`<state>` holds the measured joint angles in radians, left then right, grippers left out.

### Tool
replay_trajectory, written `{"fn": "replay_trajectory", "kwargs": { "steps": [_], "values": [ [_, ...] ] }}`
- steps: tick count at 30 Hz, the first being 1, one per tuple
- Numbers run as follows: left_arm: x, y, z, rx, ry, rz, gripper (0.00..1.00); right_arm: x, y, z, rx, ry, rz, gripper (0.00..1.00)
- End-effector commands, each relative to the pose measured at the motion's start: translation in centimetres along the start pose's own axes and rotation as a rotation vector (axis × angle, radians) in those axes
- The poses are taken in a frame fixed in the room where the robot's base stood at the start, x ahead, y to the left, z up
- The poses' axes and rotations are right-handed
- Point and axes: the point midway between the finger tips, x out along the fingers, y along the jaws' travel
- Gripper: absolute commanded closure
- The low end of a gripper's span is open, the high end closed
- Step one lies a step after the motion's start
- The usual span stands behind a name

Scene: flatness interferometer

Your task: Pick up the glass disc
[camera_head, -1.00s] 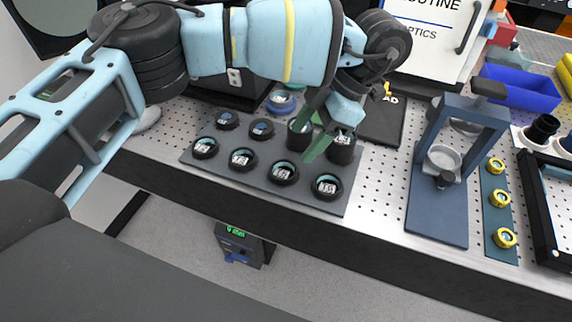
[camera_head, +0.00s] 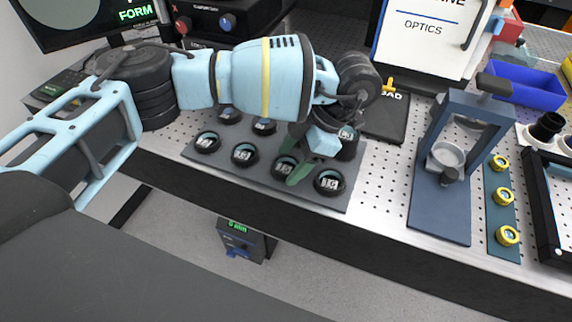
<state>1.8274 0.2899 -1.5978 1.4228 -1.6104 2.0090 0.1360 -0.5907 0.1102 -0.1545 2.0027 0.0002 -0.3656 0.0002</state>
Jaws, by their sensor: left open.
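Several glass discs in black round mounts stand in rows on a dark grey plate (camera_head: 232,175) on the bench. Front-row ones are a glass disc (camera_head: 208,142) at the left, another glass disc (camera_head: 243,154) beside it, and a glass disc (camera_head: 329,182) at the right. My left gripper (camera_head: 288,167) is open, its green fingers pointing down at the front-row glass disc (camera_head: 284,168) third from the left. The fingers partly cover that disc; I cannot tell whether they touch it. Back-row discs are partly hidden by my left arm. My right gripper is out of view.
A blue press-like stand (camera_head: 441,200) with a round cup stands to the right. Beyond it are yellow knobbed parts (camera_head: 503,195) on a strip and a blue bin (camera_head: 522,84). A black pad (camera_head: 386,115) lies behind the plate. Perforated bench is bare between plate and stand.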

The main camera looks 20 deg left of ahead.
Motion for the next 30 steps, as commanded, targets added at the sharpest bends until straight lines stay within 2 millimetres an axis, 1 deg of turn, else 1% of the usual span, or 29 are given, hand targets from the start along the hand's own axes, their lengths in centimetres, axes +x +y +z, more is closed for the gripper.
{"fn": "replay_trajectory", "kwargs": {
  "steps": [2,3,9,11,18,23,26,30],
  "values": [
    [0.0,0.0,0.0,0.000,0.000,0.000,0.39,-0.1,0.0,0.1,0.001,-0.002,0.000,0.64],
    [0.0,0.0,0.0,0.000,0.000,0.000,0.42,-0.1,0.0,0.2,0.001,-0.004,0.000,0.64],
    [0.0,0.0,0.0,0.000,0.000,0.000,0.68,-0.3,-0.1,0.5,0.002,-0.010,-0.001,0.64],
    [-0.1,0.0,0.0,0.000,0.000,0.000,0.74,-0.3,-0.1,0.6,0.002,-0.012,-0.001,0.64],
    [-0.1,0.0,0.0,0.000,0.000,0.001,0.74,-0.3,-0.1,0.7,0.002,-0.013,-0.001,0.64],
    [-0.8,0.0,-0.4,0.000,-0.001,0.002,0.74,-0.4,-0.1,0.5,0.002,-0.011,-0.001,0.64],
    [-1.6,0.1,-0.9,-0.001,-0.001,0.004,0.74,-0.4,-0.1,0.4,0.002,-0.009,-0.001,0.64],
    [-3.5,0.1,-1.9,-0.001,-0.003,0.005,0.74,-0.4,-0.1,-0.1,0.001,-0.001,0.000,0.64]
  ]
}}
